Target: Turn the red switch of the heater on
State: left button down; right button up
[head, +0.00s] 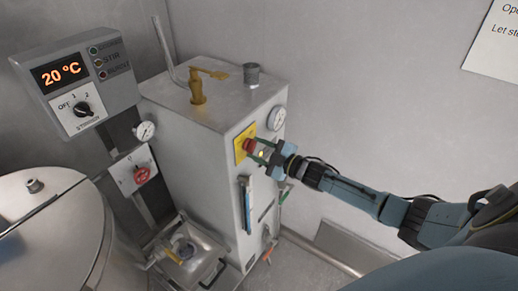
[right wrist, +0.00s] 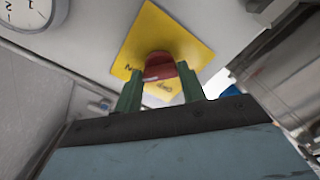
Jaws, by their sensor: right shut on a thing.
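The heater (head: 190,155) is a tall grey metal box in the middle of the head view. A red switch (head: 249,145) sits on a yellow plate (head: 240,151) on its right-hand face. My right gripper (head: 261,151) reaches in from the right, its green fingers at the switch. In the right wrist view the two fingers (right wrist: 160,90) stand on either side of the red switch (right wrist: 160,66), shut on it. The yellow plate (right wrist: 178,28) shows behind it with dark lettering, partly hidden. My left gripper is not in view.
A control box (head: 80,80) reading 20 °C hangs at the left. Another red knob (head: 142,174) is on a panel below it. A round metal vessel (head: 50,235) stands at the lower left. A gauge (head: 277,119) sits above the switch.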

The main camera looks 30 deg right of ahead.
jog(key=shift+m, duration=0.4)
jog(key=o, duration=1)
jog(key=shift+s, duration=0.1)
jog(key=v, duration=1.3)
jog(key=shift+s+b, duration=0.1)
jog(key=shift+b, duration=0.2)
